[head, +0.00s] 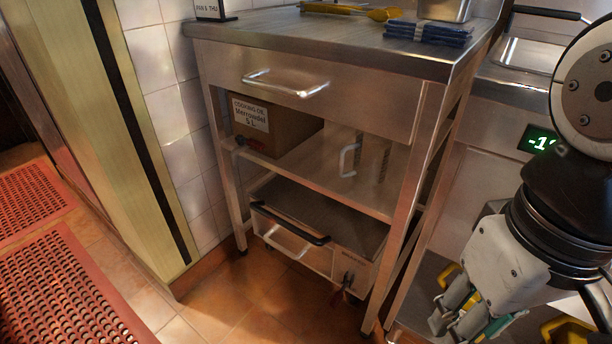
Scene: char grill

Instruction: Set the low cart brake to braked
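A low steel cart (335,225) stands on the tiled floor beneath the steel table. It has a black bar handle (290,224) across its front and a lighter handle below that. My gripper (452,322) hangs at the lower right, to the right of the table leg and apart from the cart. Its fingers point down; their opening is unclear.
The steel table (400,120) has a drawer handle (285,86) and a shelf holding a cooking oil box (275,125) and a clear jug (350,160). Its right front leg (400,225) stands between my gripper and the cart. Floor (235,305) before the cart is clear; red mats (70,290) lie left.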

